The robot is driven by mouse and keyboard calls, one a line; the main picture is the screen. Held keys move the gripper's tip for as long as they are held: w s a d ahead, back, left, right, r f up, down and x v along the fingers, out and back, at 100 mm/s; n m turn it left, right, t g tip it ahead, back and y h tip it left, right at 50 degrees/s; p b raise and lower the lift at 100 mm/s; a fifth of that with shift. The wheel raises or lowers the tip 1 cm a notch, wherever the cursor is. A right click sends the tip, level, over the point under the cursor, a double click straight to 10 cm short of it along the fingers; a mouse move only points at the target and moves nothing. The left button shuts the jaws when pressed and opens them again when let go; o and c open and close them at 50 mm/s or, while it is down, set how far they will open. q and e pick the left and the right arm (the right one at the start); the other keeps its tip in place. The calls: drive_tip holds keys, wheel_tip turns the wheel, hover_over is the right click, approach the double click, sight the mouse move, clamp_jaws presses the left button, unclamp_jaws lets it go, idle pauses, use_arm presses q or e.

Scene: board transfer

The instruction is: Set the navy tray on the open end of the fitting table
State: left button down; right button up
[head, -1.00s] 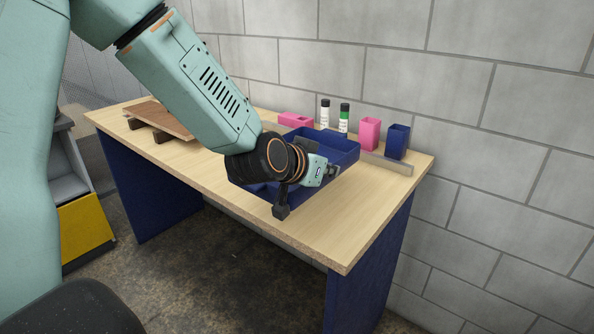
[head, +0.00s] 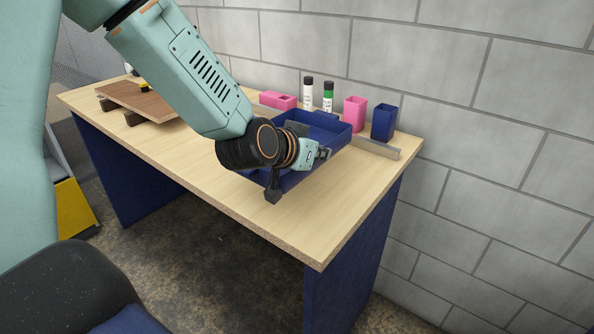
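The navy tray (head: 336,136) lies level and appears to rest on the right half of the fitting table (head: 210,170), in front of the cups. My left wrist hides its left and front-middle parts. My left gripper (head: 290,162) is at the tray's near side with its fingers spread. One dark finger hangs outside the front wall, over the bare tabletop. A dark part shows over the tray's interior, but whether it is the other finger is hard to tell. I see nothing clamped between the fingers. My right gripper is not in view.
A brown board (head: 141,100) lies on dark supports at the table's left end. The front right tabletop is bare.

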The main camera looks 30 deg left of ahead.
sight(317, 165)
use_arm(q)
wheel_tip(317, 165, down, 3)
drive_tip(key=shift+w+d+f+b, duration=0.1)
drive_tip(key=shift+b, duration=0.3)
drive_tip(key=shift+a+f, duration=0.35)
drive_tip(key=shift+f, duration=0.25)
drive_tip(key=f, duration=0.1)
drive_tip(key=f+b, duration=0.1)
drive_tip(key=shift+s+d+f, duration=0.2)
drive_tip(key=shift+d+f, duration=0.05)
drive_tip(key=shift+f, duration=0.15)
drive_tip(key=shift+w+f, duration=0.1)
drive_tip(key=shift+f, duration=0.05)
drive_tip(key=shift+w, duration=0.15)
drive_tip(key=c, duration=2)
unclamp_jaws()
drive_tip(key=shift+a+f, duration=0.1)
drive_tip(key=shift+o, duration=0.7)
drive_tip(key=shift+a, duration=0.1)
drive_tip(key=o, duration=0.3)
drive_tip(key=shift+s+r, duration=0.2)
drive_tip(key=shift+s, duration=0.05)
drive_tip(key=shift+o, duration=0.2)
drive_tip(key=shift+d, duration=0.2)
drive_tip(key=shift+w, duration=0.15)
drive_tip(key=shift+f, duration=0.15)
drive_tip(key=shift+a, duration=0.15)
